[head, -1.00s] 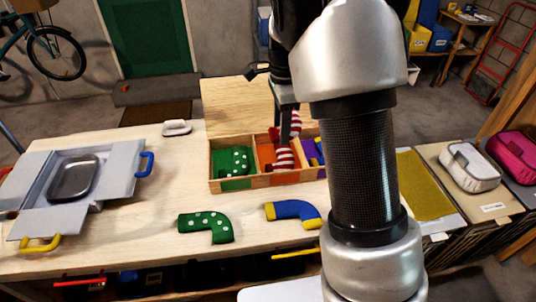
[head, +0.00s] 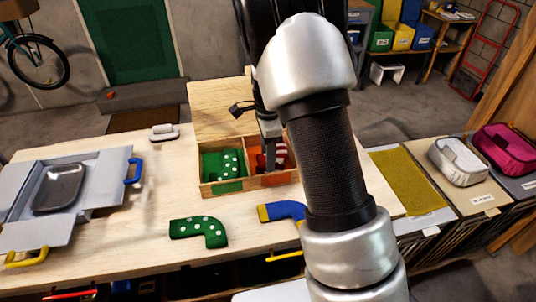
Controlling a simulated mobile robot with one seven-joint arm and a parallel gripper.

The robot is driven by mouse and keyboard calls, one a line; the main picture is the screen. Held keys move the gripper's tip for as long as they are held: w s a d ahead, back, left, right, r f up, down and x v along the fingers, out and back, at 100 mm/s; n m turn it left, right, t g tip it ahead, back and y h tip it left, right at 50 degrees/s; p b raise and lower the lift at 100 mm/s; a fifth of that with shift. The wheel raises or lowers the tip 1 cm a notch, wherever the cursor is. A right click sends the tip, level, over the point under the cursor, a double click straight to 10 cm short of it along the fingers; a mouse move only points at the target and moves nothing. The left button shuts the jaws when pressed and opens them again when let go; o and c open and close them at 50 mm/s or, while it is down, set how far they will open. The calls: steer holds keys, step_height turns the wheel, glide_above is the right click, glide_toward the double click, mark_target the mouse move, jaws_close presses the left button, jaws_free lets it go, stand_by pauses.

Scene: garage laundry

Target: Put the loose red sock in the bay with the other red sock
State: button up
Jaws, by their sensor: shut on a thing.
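A wooden box (head: 236,186) with bays stands on the table in the head view. Its middle bay (head: 262,178) has an orange wall and holds red-and-white striped sock cloth (head: 281,148). My gripper (head: 270,158) points down into this bay and is shut on a red striped sock. The fingertips are low in the bay, and my arm partly hides them. I cannot clearly tell the held sock from the other red sock there. The left bay holds a green dotted sock (head: 226,162). The right bay is hidden behind my arm.
A loose green dotted sock (head: 198,231) and a loose blue-and-yellow sock (head: 282,211) lie in front of the box. A metal tray (head: 60,187) on a grey open case is at left. A small white object (head: 164,132) lies behind. Bare table lies between case and box.

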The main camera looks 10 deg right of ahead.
steer(key=shift+f, duration=0.6)
steer(key=o, duration=1)
steer(key=shift+r, duration=0.1)
step_height(320, 180, up, 13)
steer(key=p, duration=0.1)
steer(key=s+r+n+t+y, duration=0.1)
steer(key=s+r+n+t, duration=0.2)
steer(key=s+r+n, duration=0.7)
steer(key=s+n+t, duration=0.1)
steer(key=s+n, duration=0.1)
steer(key=s, duration=0.3)
steer(key=s+r+n, duration=0.1)
steer(key=s+n, duration=0.2)
steer(key=s, duration=0.2)
steer(key=s+r+n+t+h, duration=0.1)
steer(key=s+n, duration=0.2)
steer(key=s, duration=0.3)
steer(key=shift+t, duration=0.3)
